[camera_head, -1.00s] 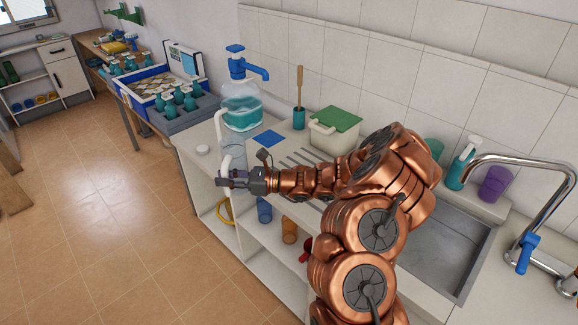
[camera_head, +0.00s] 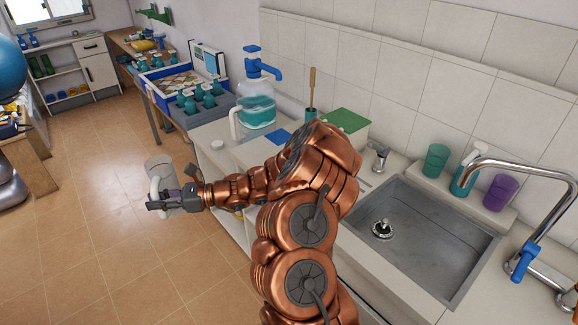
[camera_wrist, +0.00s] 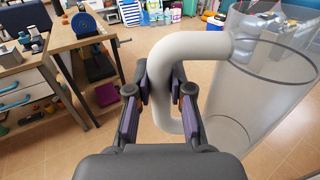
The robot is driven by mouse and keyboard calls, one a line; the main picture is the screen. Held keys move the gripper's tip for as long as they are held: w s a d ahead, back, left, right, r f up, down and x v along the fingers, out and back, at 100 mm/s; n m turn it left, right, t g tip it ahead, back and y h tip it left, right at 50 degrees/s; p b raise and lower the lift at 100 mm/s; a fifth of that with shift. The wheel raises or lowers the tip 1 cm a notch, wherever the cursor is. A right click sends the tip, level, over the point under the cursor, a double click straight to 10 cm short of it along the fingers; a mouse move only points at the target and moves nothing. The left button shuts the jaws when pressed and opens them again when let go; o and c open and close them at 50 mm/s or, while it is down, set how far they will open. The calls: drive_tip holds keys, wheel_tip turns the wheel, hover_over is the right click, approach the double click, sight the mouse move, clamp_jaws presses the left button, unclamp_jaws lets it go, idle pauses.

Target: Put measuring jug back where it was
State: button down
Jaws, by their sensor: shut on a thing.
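The measuring jug (camera_head: 157,168) is a clear cylinder with a thick white handle. In the head view it hangs over the tiled floor, left of the counter's end. My gripper (camera_head: 160,201) is shut on its handle. In the wrist view the white handle (camera_wrist: 190,52) passes between the purple-padded fingers of my gripper (camera_wrist: 160,100), and the clear jug body (camera_wrist: 262,85) is upright or nearly so at the right. The jug looks empty. Part of its lower body is hidden behind my gripper in the head view.
The white counter (camera_head: 212,160) holds a blue-topped pump bottle (camera_head: 257,100), a blue square (camera_head: 277,137), a green-lidded box (camera_head: 345,121) and a sink (camera_head: 425,235). A blue crate (camera_head: 160,95) stands behind on a table. The floor at left is open.

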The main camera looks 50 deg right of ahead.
drive_tip(key=shift+d+b, duration=0.4)
drive_tip(key=shift+b, duration=0.05)
drive_tip(key=s+d+r+m+t+h+b, duration=0.1)
drive_tip(key=s+d+m+t+h+b, duration=0.1)
drive_tip(key=d+b, duration=0.35)
drive_tip(key=s+d+m+t+h+b, duration=0.2)
drive_tip(key=d+h, duration=0.1)
drive_tip(key=d, duration=0.6)
drive_tip(key=s+d+r+m+t+h+b, duration=0.1)
drive_tip(key=d+m+t+h+b, duration=0.15)
drive_tip(key=d, duration=0.45)
drive_tip(key=s+d+r+m+h+b, duration=0.2)
drive_tip(key=s+d+m+h+b, duration=0.45)
drive_tip(key=s+d+b, duration=0.65)
drive_tip(key=w+d+f+p, duration=0.1)
drive_tip(key=w+d+f, duration=0.1)
drive_tip(key=w+d, duration=0.2)
drive_tip(key=w+d+f+n+h+p, duration=0.1)
drive_tip(key=w+d+f, duration=0.2)
drive_tip(key=w, duration=0.5)
drive_tip(key=shift+w+d+t+h, duration=0.2)
drive_tip(key=shift+d+t+h, duration=0.1)
drive_tip(key=shift+d+t, duration=0.15)
drive_tip(key=shift+f, duration=0.2)
